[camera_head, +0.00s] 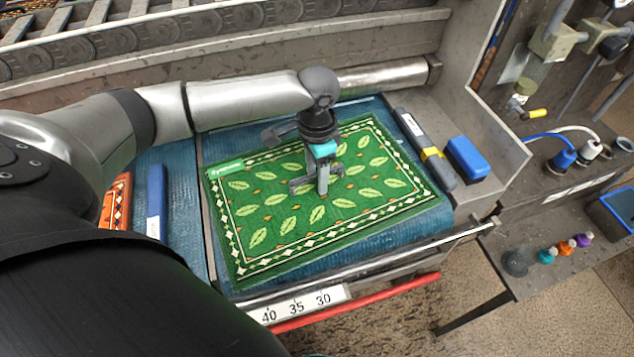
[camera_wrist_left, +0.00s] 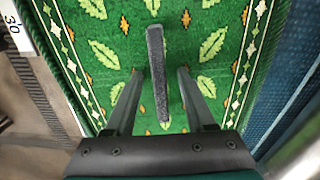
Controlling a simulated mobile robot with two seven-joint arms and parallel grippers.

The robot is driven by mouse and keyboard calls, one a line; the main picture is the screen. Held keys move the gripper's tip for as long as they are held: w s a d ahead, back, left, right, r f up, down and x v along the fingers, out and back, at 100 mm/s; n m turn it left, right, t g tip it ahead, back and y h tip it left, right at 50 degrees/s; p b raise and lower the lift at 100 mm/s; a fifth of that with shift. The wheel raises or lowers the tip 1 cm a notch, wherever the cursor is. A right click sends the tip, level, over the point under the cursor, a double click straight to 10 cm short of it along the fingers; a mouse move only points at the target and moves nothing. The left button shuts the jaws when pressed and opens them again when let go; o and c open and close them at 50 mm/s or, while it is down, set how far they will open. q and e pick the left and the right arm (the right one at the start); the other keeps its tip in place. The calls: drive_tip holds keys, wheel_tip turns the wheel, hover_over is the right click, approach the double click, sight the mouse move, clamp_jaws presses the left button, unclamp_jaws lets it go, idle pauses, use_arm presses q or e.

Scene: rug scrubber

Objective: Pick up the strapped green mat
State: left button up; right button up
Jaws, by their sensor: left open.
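The green mat (camera_head: 255,235), with a pale leaf pattern and a diamond border, lies flat on the blue bed. It fills most of the left wrist view (camera_wrist_left: 95,45). A short dark grey strap (camera_wrist_left: 156,45) shows at the mat's middle in that view. My left gripper (camera_head: 322,188) is above the middle of the mat, pointing down. Its two fingers (camera_wrist_left: 160,75) are apart, one on each side of the strap, with no clear contact. The gripper hides part of the mat's middle in the head view. My right gripper is not in view.
A grey-and-yellow tool (camera_head: 425,148) and a blue block (camera_head: 467,159) lie right of the mat. An orange patterned mat (camera_head: 116,202) and a blue bar (camera_head: 156,202) lie left. A metal rail (camera_head: 365,268) runs along the front. Small colored bottles (camera_head: 566,246) stand at right.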

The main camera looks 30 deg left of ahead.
use_arm(q)
clamp_jaws()
idle(0.4)
drive_tip(key=shift+w+r, duration=0.1)
idle(0.9)
